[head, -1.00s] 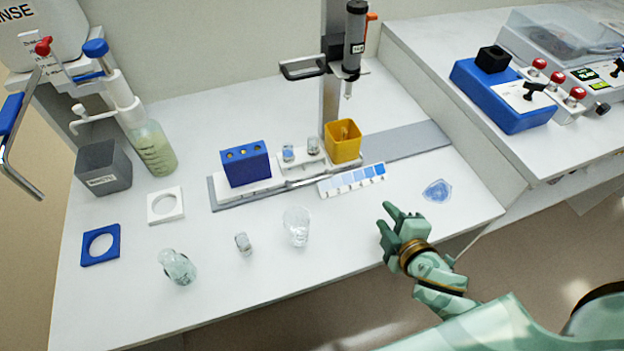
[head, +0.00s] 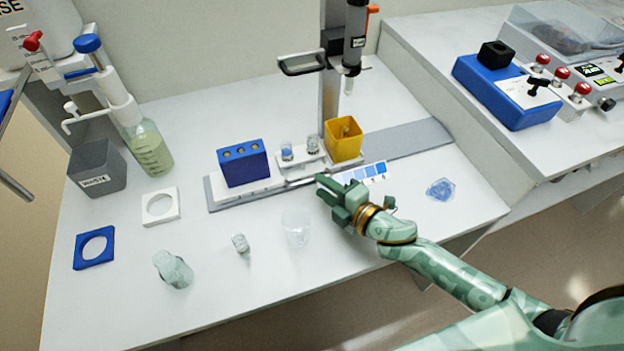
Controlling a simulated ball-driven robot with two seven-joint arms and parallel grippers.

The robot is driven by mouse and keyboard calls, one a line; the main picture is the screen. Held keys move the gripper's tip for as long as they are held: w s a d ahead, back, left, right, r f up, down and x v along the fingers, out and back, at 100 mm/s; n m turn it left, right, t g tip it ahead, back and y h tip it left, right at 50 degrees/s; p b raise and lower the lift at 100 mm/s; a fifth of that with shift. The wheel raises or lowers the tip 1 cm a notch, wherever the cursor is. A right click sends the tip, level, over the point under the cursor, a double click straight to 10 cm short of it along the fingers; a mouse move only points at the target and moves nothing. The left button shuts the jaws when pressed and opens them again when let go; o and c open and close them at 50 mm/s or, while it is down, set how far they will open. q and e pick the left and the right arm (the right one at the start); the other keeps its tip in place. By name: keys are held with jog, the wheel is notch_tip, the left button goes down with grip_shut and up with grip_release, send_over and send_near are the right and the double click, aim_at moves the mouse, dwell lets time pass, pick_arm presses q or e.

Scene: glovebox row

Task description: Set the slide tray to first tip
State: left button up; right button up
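The slide tray (head: 262,187) lies on a grey rail (head: 405,140) at the middle of the bench. It carries a blue block (head: 243,163) with several holes on its top, a white rack (head: 300,163) with two small vials, and a yellow open box (head: 344,140). A dispenser with a nozzle (head: 352,60) hangs on a post above the yellow box. My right gripper (head: 322,187) is just in front of the tray near its front bar, fingers a little apart and empty. It hides part of the blue-shaded strip (head: 372,171). My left gripper is out of view.
A clear beaker (head: 296,228), a small vial (head: 240,243) and a glass vessel (head: 173,269) stand along the front. A blue ring plate (head: 94,248), a white ring plate (head: 160,207) and a grey waste bin (head: 98,168) are at left. A blue weighing boat (head: 440,189) lies at right.

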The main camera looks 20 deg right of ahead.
aim_at(313, 180)
jog(key=x, duration=0.4)
jog(key=shift+w+a+f+b, duration=0.2)
jog(key=shift+w+b, duration=0.1)
jog(key=shift+b, duration=0.1)
jog(key=shift+r, duration=0.1)
grip_shut()
jog(key=shift+d, duration=0.1)
